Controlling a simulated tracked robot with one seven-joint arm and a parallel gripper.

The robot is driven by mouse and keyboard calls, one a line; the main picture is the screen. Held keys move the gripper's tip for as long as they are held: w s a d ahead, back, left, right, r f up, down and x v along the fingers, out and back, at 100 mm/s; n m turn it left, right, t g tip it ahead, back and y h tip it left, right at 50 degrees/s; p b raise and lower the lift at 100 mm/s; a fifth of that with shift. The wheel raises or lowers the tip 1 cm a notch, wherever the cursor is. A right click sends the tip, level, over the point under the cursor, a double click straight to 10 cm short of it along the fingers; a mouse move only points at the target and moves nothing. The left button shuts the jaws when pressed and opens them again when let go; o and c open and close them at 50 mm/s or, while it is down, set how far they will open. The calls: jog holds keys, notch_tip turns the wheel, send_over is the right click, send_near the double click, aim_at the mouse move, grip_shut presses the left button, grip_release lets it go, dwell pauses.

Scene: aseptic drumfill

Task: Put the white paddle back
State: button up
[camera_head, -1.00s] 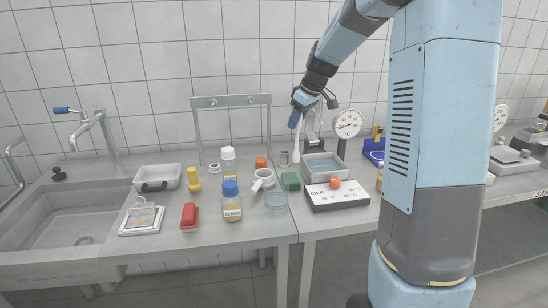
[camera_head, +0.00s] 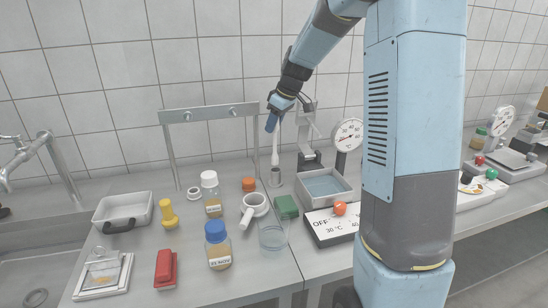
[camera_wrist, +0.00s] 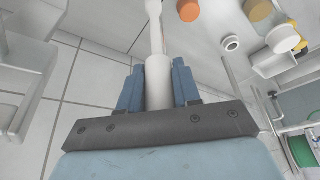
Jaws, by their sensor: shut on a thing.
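The white paddle (camera_head: 275,150) hangs roughly upright below my gripper (camera_head: 272,122), its wide end down. In the wrist view the thick white handle (camera_wrist: 158,72) sits between the two blue fingers of my gripper (camera_wrist: 158,88), which are shut on it. The handle narrows to a thin shaft that runs out at the top of that view. In the head view the paddle's lower end shows just above a small metal cup (camera_head: 276,178); I cannot tell whether they touch. A metal frame with two pegs (camera_head: 210,114) stands just left of my gripper.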

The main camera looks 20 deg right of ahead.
aim_at(275, 152)
jog(key=shift+d+f, duration=0.1)
jog(key=shift+f, duration=3.55)
jog(key=o, duration=1.1)
jog(key=shift+c, duration=0.2)
jog(key=v, duration=1.1)
jog(key=s+a+r+m+h, duration=0.15)
jog(key=s+r, duration=0.35)
jog(key=s, duration=0.5)
jog(key=s+a+m+t+h, duration=0.1)
jog(key=s+m, duration=0.6)
jog(key=s, duration=1.7)
jog(key=shift+s+a+t+h, duration=0.25)
jog(key=shift+t+h, duration=0.1)
jog(key=shift+t, duration=0.45)
